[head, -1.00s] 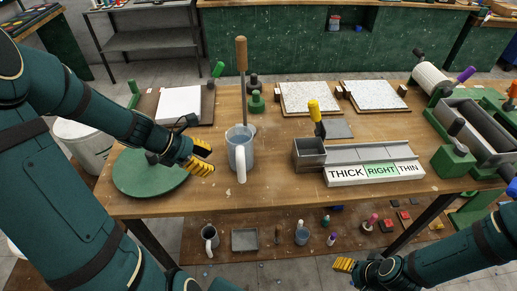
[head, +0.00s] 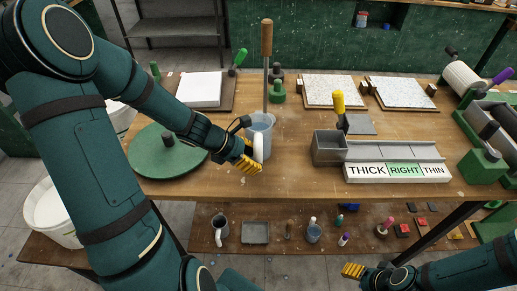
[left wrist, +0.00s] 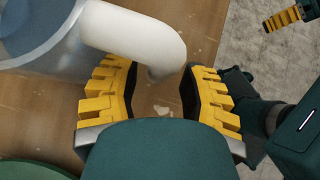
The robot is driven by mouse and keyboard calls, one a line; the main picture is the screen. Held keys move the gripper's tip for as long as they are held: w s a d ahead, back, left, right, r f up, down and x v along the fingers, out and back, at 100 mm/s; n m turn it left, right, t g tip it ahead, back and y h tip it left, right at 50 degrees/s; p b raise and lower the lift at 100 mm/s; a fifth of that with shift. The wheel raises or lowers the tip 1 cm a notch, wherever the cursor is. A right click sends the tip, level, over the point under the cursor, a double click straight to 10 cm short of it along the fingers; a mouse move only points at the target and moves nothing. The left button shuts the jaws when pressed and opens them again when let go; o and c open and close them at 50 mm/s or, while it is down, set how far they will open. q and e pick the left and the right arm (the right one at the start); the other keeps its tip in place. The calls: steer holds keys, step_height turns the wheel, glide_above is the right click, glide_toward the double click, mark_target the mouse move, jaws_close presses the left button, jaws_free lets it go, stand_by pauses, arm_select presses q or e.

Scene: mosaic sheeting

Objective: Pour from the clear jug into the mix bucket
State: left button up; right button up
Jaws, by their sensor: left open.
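The clear jug (head: 260,132) stands upright on the workbench, with its white handle toward me. My left gripper (head: 248,162) is open at the handle. In the left wrist view, the jug's clear wall (left wrist: 45,55) fills the upper left, and its white handle (left wrist: 135,38) reaches between the open yellow fingers (left wrist: 155,95), which are not closed on it. A white bucket (head: 52,222) is at the lower left; another pale one (head: 120,118) is partly hidden behind my left arm. I cannot tell which is the mix bucket. My right gripper (head: 353,270) is low at the front, its opening unclear.
A green round turntable (head: 165,160) lies left of the jug. A wooden-handled tool (head: 266,40) rises at the jug's back. A grey trough (head: 330,150) and a THICK/RIGHT/THIN sign (head: 398,172) stand to the right. Small items lie on the lower shelf (head: 270,232).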

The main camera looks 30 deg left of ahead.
mark_target(258, 145)
arm_select(q)
steer(key=shift+x, duration=1.2)
jaws_close()
steer(key=shift+r, duration=0.15)
step_height(258, 145, up, 10)
steer(key=p, duration=0.3)
steer(key=w+d+r+n+t+y+p, duration=0.2)
steer(key=w+d+r+n+y+p, duration=0.2)
steer(key=d, duration=0.5)
steer(key=shift+w+d+r+n+t, duration=0.3)
steer(key=shift+w+d+r+n, duration=0.1)
steer(key=shift+w+r+n, duration=0.7)
